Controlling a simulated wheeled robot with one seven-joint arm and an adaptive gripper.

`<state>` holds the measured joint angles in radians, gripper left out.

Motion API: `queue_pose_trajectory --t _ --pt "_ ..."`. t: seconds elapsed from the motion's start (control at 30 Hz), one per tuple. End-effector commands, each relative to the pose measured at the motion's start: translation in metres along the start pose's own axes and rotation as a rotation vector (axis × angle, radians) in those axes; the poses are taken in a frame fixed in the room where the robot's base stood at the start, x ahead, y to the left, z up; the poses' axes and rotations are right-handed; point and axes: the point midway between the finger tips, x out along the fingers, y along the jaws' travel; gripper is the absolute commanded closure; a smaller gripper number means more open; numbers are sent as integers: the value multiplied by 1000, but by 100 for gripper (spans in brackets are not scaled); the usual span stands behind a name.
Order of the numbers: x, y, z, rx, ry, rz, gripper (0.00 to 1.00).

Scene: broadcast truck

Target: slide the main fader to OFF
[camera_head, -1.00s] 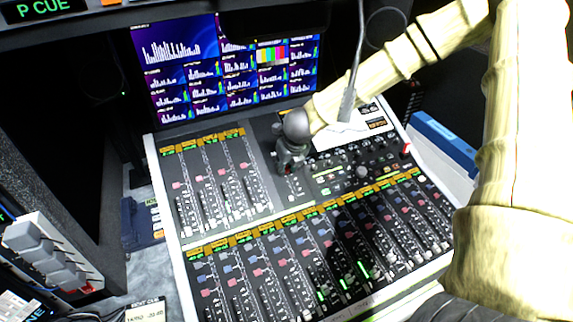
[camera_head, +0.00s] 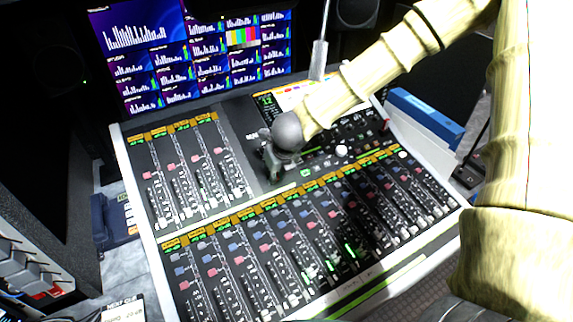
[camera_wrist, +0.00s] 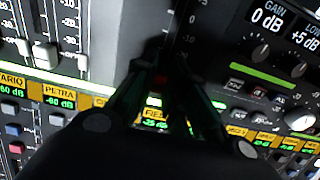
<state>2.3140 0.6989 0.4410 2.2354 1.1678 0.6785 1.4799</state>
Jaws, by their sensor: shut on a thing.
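The mixing console (camera_head: 238,130) fills the middle of the head view. Its dark central strip, between the left fader bank and the knob section, carries the main fader's scale (camera_wrist: 187,38), seen in the wrist view. My gripper (camera_head: 275,172) is down at the lower part of this strip in the head view. The fingers hide most of the cap. An OFF mark is not legible.
A bank of small faders (camera_head: 195,185) lies left of the strip, and a longer fader row (camera_head: 300,250) lies in front. Knobs (camera_head: 342,151) stand to the right. A thin metal stalk (camera_head: 319,60) rises behind the console, before the monitor screen (camera_head: 150,45).

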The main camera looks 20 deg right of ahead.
Motion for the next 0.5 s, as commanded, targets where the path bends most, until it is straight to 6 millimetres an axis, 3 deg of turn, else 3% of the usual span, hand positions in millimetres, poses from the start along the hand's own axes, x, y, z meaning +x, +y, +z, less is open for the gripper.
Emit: queue_pose_trajectory --t 0.4,0.43,0.5 --pt "2 8 -6 -12 4 3 100" --pt "2 8 -7 -12 5 3 84" --pt "2 8 -7 -12 5 3 72"
